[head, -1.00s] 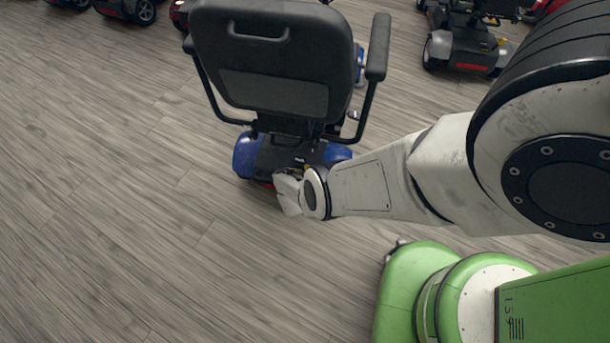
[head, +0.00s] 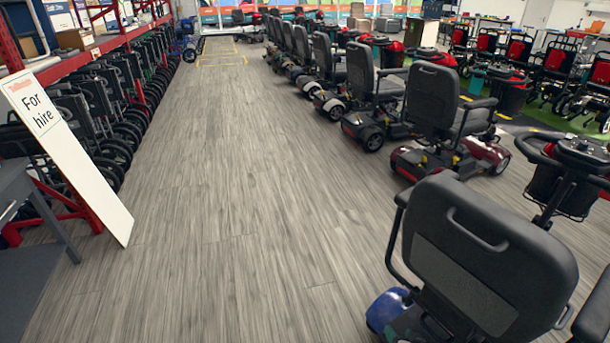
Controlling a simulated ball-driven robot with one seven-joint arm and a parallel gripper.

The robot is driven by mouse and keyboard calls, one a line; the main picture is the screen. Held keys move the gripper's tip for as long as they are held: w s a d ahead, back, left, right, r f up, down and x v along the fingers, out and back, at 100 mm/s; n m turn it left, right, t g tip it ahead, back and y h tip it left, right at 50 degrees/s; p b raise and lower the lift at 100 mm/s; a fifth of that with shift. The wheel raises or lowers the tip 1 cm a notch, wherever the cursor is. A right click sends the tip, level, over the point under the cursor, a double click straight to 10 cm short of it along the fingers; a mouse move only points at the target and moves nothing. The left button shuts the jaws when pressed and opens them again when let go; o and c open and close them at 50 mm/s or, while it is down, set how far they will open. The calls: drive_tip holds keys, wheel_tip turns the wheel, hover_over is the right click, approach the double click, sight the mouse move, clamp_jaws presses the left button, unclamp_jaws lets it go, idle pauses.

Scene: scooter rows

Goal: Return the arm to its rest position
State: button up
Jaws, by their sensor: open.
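My arm and my gripper are outside the head view now, so I cannot see their pose or what is near them. The blue scooter (head: 390,309) stands at the bottom right, seen from behind. Its black seat back (head: 487,255) covers much of its body, and the frame edge cuts off the rest.
A row of scooters (head: 372,90) runs away along the right. Folded wheelchairs (head: 115,105) line the left under red racking. A white "For hire" sign (head: 72,155) leans at the left beside a dark table (head: 30,235). The wood floor (head: 220,190) between is clear.

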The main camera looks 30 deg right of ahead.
drive_tip(key=s+a+r+n+g+y+p, duration=0.1)
drive_tip(key=s+a+r+n+g+y, duration=0.2)
drive_tip(key=a+r, duration=0.4)
drive_tip(key=s+a+r+n+g+y+p, duration=0.1)
drive_tip(key=s+a+r+n+y, duration=0.25)
drive_tip(key=a, duration=0.55)
drive_tip(key=s+a+r+g+h+p, duration=0.1)
drive_tip(key=s+a+r+g, duration=0.1)
drive_tip(key=s+r, duration=0.4)
drive_tip(key=s+a+r+n+g+h+p, duration=0.1)
drive_tip(key=s+a+r+g, duration=0.2)
drive_tip(key=s+r, duration=0.4)
wheel_tip(320, 180, up, 2)
drive_tip(key=shift+r, duration=0.15)
drive_tip(key=shift+n, duration=0.25)
